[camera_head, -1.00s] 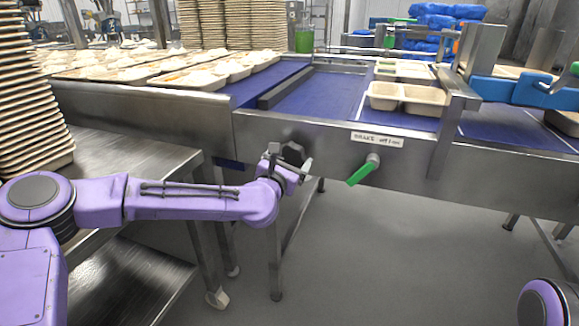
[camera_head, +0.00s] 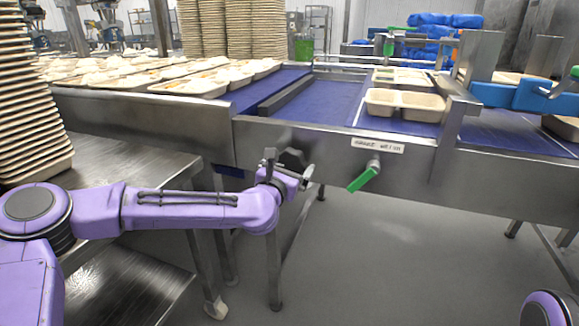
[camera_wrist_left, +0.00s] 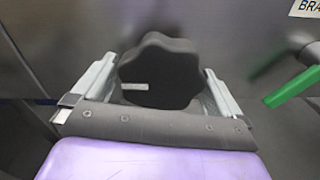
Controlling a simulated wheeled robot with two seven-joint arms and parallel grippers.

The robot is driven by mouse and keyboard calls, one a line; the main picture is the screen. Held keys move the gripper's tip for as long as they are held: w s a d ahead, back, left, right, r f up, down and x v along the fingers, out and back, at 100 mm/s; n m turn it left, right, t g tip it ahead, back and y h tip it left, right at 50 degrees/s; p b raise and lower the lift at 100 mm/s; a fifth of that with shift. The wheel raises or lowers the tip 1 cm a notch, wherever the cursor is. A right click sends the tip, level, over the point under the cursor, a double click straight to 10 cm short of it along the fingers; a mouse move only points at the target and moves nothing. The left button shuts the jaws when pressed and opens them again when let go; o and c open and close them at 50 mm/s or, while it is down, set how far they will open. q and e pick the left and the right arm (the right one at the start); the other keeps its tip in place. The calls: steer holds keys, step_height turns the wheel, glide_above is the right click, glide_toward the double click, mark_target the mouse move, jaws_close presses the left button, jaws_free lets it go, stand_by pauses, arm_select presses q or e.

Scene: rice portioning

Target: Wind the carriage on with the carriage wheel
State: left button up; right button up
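The carriage wheel (camera_head: 292,160) is a dark, lobed knob on the steel front panel of the conveyor, left of the green lever. It fills the middle of the left wrist view (camera_wrist_left: 160,72), with a short pale mark on its face. My left gripper (camera_head: 288,167) is at the wheel, with one finger on each side. In the left wrist view, the fingers (camera_wrist_left: 158,82) lie close along the wheel's left and right edges. Whether they press on it cannot be told. My right gripper is out of view; only a purple piece of my right arm shows at lower right.
A green lever (camera_head: 363,179) hangs tilted right of the wheel, under a brake label (camera_head: 377,145). An empty two-compartment tray (camera_head: 405,104) sits on the blue belt (camera_head: 325,101) above. A steel table (camera_head: 120,165) and a tall tray stack (camera_head: 30,110) are at left.

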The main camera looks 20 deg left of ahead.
arm_select(q)
steer(key=s, duration=1)
steer(key=shift+s+a+p, duration=0.2)
steer(key=shift+s+p, duration=0.05)
steer(key=shift+p, duration=0.05)
